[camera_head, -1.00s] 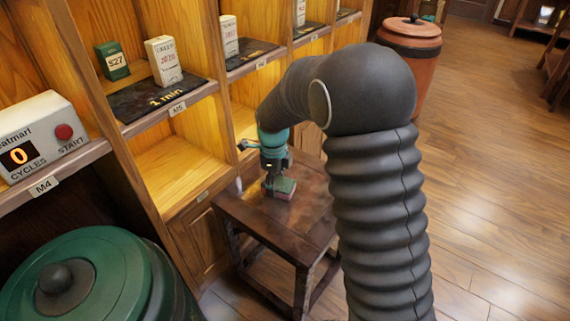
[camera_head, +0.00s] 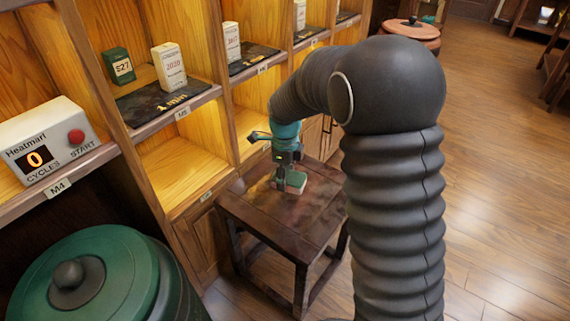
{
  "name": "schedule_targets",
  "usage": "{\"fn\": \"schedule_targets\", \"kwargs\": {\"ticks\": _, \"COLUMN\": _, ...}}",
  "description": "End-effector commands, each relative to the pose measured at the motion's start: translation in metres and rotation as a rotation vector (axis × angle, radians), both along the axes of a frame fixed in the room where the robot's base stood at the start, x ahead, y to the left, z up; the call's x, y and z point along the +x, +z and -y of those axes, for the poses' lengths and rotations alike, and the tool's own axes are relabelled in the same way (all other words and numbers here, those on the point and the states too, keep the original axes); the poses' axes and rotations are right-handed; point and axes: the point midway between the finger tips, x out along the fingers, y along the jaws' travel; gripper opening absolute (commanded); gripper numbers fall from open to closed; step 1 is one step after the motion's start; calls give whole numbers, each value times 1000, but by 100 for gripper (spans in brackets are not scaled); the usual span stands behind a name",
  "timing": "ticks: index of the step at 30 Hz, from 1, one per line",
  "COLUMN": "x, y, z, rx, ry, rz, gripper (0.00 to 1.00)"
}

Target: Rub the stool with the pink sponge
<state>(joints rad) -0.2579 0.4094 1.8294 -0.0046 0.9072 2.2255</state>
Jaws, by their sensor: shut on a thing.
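The dark brown wooden stool (camera_head: 275,218) stands in the middle of the view, close to the front of the shelving. My gripper (camera_head: 288,170) points down over the far part of the stool's seat. It is shut on the sponge (camera_head: 292,184), which shows a green top and a thin pinkish lower edge. The sponge appears to rest on the seat, though exact contact is hard to tell. My arm hides part of the stool's right side.
Wooden shelving (camera_head: 170,165) runs along the left and back, with a Heatmari device (camera_head: 45,150), a green box (camera_head: 119,66) and white boxes (camera_head: 168,66). A green lidded bin (camera_head: 85,275) stands at front left, a terracotta one (camera_head: 410,32) behind.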

Motion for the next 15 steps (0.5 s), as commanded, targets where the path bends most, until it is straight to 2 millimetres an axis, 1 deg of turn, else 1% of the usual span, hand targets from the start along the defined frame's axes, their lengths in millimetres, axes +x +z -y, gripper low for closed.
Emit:
{"fn": "schedule_targets", "kwargs": {"ticks": 1, "x": 0, "y": 8, "z": 1, "rx": 1, "ry": -2, "rz": 1, "gripper": 7}}
{"fn": "schedule_targets", "kwargs": {"ticks": 9, "x": 1, "y": 27, "z": 4, "rx": 0, "ry": -8, "rz": 0, "gripper": 7}}
{"fn": "schedule_targets", "kwargs": {"ticks": 15, "x": 1, "y": 30, "z": 5, "rx": 0, "ry": -9, "rz": 0, "gripper": 7}}
